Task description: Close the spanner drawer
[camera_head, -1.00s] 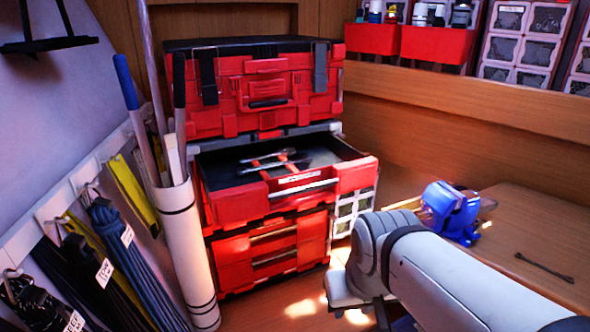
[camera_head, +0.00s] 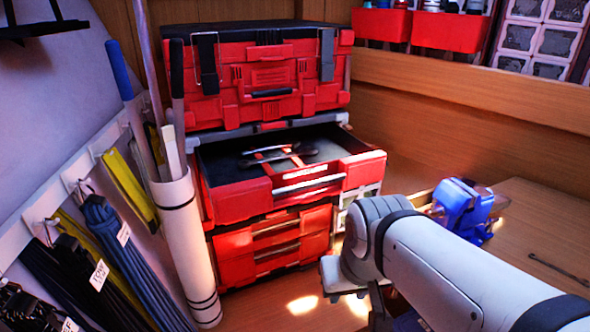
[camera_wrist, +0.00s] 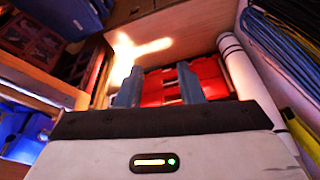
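The spanner drawer (camera_head: 290,185) is the open drawer of the red tool chest, pulled well out below the top box. Spanners (camera_head: 285,155) lie inside it; a pale handle (camera_head: 300,181) runs along its front. My gripper (camera_wrist: 157,80) shows in the wrist view with its two blue-grey fingers apart and nothing between them. Red drawer fronts (camera_wrist: 158,92) show beyond the fingers, apart from them; I cannot tell which drawers these are. In the head view my arm is at the lower right, in front of the chest, and the fingertips are not clearly seen.
A white tube (camera_head: 185,245) holding poles stands close to the chest's left side. Coiled lines (camera_head: 125,255) hang on the left wall. A blue vise (camera_head: 463,208) and a spanner (camera_head: 560,268) are on the wooden bench at right. Some floor is clear before the chest.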

